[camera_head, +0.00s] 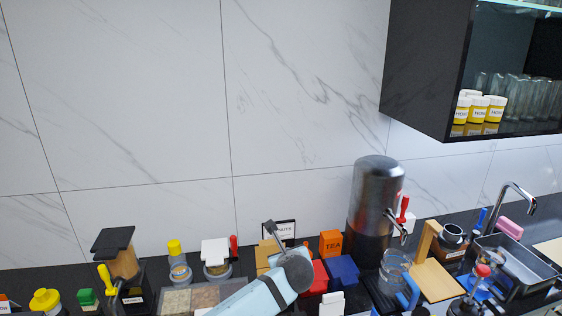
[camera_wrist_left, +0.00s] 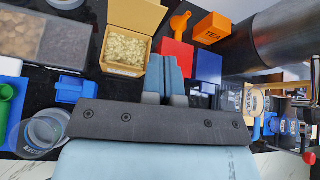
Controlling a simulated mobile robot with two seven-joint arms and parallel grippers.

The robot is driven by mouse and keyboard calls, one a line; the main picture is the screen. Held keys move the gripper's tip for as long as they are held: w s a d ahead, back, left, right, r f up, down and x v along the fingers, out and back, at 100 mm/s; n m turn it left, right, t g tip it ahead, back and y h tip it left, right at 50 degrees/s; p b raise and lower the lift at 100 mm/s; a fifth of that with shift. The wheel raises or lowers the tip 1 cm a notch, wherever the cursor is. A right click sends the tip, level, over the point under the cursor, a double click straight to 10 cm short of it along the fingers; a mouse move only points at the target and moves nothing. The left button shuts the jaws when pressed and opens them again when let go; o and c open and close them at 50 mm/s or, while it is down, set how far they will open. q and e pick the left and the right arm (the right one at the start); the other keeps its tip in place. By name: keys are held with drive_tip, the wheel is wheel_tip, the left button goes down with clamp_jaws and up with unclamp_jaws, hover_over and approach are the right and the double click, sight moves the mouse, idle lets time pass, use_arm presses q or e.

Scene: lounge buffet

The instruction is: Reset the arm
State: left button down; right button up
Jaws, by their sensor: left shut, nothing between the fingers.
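My left arm, pale blue with a dark grey joint, rises from the bottom middle of the head view. Its gripper (camera_head: 270,228) points up and away over the back of the counter, in front of a small sign (camera_head: 284,229). In the left wrist view the two blue-grey fingers (camera_wrist_left: 165,72) are together and empty. They are beside an open cardboard box (camera_wrist_left: 124,50) of pale pieces and near a red box (camera_wrist_left: 177,55); contact with either cannot be told. My right gripper is not in view.
The dark counter is crowded. An orange TEA box (camera_head: 330,243), a blue box (camera_head: 343,270) and a steel dispenser (camera_head: 374,205) stand right of my arm. Lidded jars (camera_head: 216,258) stand left. A black cabinet (camera_head: 430,70) hangs upper right; the wall space above the counter is clear.

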use_arm(q)
drive_tip(key=s+a+f+n+h, duration=0.1)
drive_tip(key=s+a+f+n, duration=0.1)
drive_tip(key=s+f+n, duration=0.2)
drive_tip(key=s+a+f+n+g+h, duration=0.1)
drive_tip(key=s+a+f+n+h, duration=0.1)
drive_tip(key=s+f+n, duration=0.3)
drive_tip(key=s+a+f+n+g+h, duration=0.1)
drive_tip(key=s+a+f+n, duration=0.1)
drive_tip(key=s+f+n, duration=0.3)
drive_tip(key=shift+s+a+f+h, duration=0.2)
drive_tip(key=shift+s+f, duration=0.7)
drive_tip(key=shift+s, duration=0.35)
drive_tip(key=shift+s+a+f+h, duration=0.1)
drive_tip(key=shift+s+f+h, duration=0.1)
drive_tip(key=shift+s+f, duration=0.85)
drive_tip(key=s+a+f+n, duration=0.1)
drive_tip(key=s+a+n, duration=0.6)
drive_tip(key=s, duration=0.3)
drive_tip(key=s+a+f+n+t, duration=0.1)
drive_tip(key=s+a+f+n, duration=0.1)
drive_tip(key=s+a+n, duration=0.6)
drive_tip(key=shift+s+a+f+y, duration=0.2)
drive_tip(key=shift+s+a+y, duration=0.15)
drive_tip(key=shift+s, duration=0.65)
